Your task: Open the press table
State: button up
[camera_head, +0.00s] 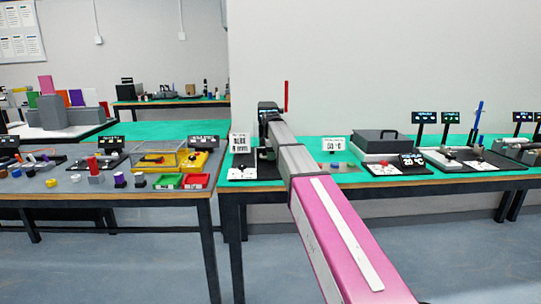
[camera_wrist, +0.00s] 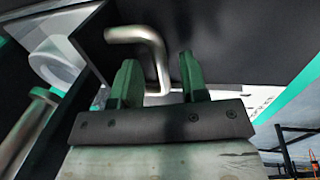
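In the wrist view, my gripper (camera_wrist: 157,76) has its two green fingers spread apart. A bent metal handle (camera_wrist: 135,33) comes from the left, and its lower leg hangs in the gap between the fingers, with space visible on each side. The handle is in front of a dark panel (camera_wrist: 235,35), which I take to be part of the press table; which part is unclear. In the head view, my pink and grey arm reaches to the green-topped table and hides much of the spot there. My fingers and the handle do not show in that view.
A red upright lever (camera_head: 286,95) stands by the arm's far end. A white display sign (camera_head: 240,143) is just left, another (camera_head: 333,143) right. A grey lidded box (camera_head: 381,142) stands farther right. The left table holds a clear case (camera_head: 155,157) and red and green bins (camera_head: 196,181).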

grip_shut()
jog(key=s, duration=1.5)
jog(key=shift+s, duration=0.3)
grip_release()
notch_tip(320, 180, up, 11)
jog(key=s, duration=0.1)
jog(key=shift+s+f, duration=0.15)
jog(key=shift+s, duration=0.25)
